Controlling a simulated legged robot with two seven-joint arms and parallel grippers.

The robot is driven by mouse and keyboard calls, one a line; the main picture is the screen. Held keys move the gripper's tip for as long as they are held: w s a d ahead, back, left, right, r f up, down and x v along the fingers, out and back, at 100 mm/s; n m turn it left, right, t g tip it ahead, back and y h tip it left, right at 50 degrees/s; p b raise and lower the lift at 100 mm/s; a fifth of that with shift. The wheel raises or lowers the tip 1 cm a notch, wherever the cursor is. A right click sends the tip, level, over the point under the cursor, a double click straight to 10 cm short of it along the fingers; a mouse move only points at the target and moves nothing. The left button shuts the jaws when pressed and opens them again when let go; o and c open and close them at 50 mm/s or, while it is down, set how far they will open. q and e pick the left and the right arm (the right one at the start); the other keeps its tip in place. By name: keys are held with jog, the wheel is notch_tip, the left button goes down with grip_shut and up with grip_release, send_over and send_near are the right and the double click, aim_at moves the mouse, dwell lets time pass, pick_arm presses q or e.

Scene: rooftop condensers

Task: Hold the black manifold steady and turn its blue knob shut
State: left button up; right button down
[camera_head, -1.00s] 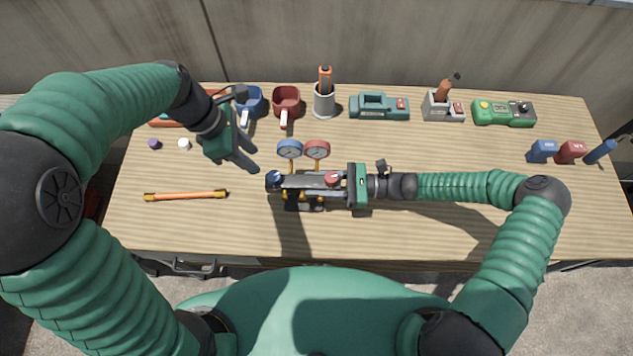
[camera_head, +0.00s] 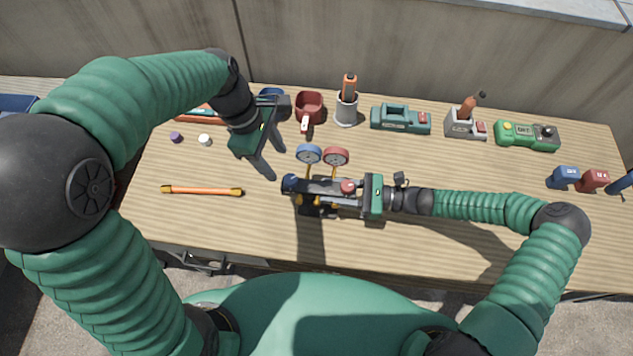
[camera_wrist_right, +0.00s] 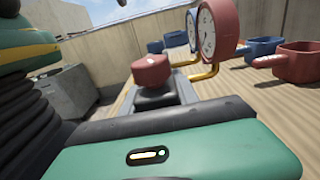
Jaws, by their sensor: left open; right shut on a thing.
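The black manifold (camera_head: 326,186) stands near the middle of the bench, with a blue gauge (camera_head: 308,154) and a red gauge (camera_head: 335,157) behind it. Its blue knob (camera_head: 290,183) is at the left end and its red knob (camera_head: 348,187) is towards the right. My right gripper (camera_head: 322,195) reaches in from the right and is shut on the manifold. In the right wrist view the red knob (camera_wrist_right: 151,70) and red gauge (camera_wrist_right: 214,30) show beyond the green gripper body; the blue knob is not clear there. My left gripper (camera_head: 276,164) is open and empty, just behind and left of the blue knob, apart from it.
An orange rod (camera_head: 202,191) lies left of the manifold. A purple cap (camera_head: 176,137) and a white cap (camera_head: 204,140) lie further back. A red scoop (camera_head: 309,106), a grey cup (camera_head: 346,110) and a teal case (camera_head: 400,119) line the back. The front right is bare.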

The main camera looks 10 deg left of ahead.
aim_at(291, 179)
pick_arm(q)
jog(key=d+f+m+y, duration=0.1)
jog(key=f+m, duration=0.2)
jog(key=d+f+m+y, duration=0.1)
jog(key=f+m, duration=0.2)
jog(key=w+d+f+m+y, duration=0.1)
jog(key=f+m, duration=0.2)
jog(key=shift+f+m, duration=0.25)
jog(key=shift+m, duration=0.15)
grip_shut()
